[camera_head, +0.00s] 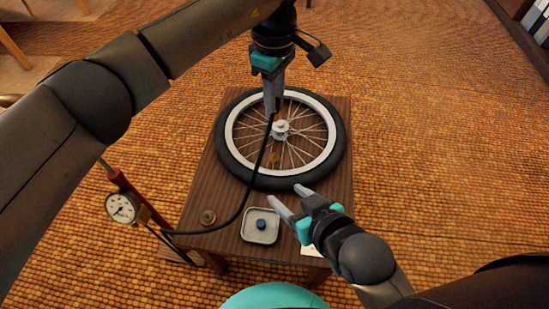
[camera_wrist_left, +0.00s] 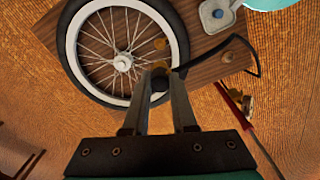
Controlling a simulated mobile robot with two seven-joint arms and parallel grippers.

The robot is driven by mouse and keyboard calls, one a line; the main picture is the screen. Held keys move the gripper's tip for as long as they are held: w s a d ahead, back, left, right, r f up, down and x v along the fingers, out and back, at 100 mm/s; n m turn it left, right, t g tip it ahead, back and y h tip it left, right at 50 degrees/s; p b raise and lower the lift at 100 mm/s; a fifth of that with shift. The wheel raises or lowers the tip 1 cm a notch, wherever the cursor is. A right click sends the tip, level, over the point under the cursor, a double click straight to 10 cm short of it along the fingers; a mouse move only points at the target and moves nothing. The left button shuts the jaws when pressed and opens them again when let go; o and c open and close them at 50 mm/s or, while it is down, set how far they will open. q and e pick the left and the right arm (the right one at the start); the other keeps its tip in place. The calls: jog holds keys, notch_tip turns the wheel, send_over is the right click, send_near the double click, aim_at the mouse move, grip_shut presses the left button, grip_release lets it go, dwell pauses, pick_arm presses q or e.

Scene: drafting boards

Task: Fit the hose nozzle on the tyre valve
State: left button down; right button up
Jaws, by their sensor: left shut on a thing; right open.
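A wheel with a black tyre (camera_head: 337,160) and a pale rim lies flat on the table; the tyre also shows in the left wrist view (camera_wrist_left: 186,40). A small brass-coloured piece (camera_head: 275,157) shows just inside its near rim and may be the valve; it also shows in the wrist view (camera_wrist_left: 160,44). My left gripper (camera_head: 272,110) is above the wheel, shut on the end of the black hose (camera_head: 258,165). In the wrist view, the dark nozzle (camera_wrist_left: 159,84) with a brass tip is between the fingers, apart from the brass piece. My right gripper (camera_head: 287,197) is open and empty near the tyre's near edge.
A red pump with a gauge (camera_head: 122,208) stands left of the wooden table (camera_head: 195,190). A small tray (camera_head: 247,234) holds a blue cap (camera_head: 261,224). A round brass piece (camera_head: 208,217) lies near the table's left edge. The hose curves across the table's left part.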

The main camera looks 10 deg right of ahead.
pick_arm(q)
jog(key=shift+f+b, duration=0.75)
jog(key=shift+f, duration=1.05)
send_over(274, 154)
jog(key=shift+w+f, duration=0.1)
jog(key=shift+f, duration=3.9)
jog(key=shift+f, duration=1.25)
jog(key=c, duration=0.6)
grip_release()
jog(key=shift+c, duration=0.2)
notch_tip(274, 154, up, 14)
jog(key=p, duration=0.6)
jog(key=shift+f+p, duration=0.15)
jog(key=shift+p, duration=0.25)
jog(key=shift+r, duration=0.75)
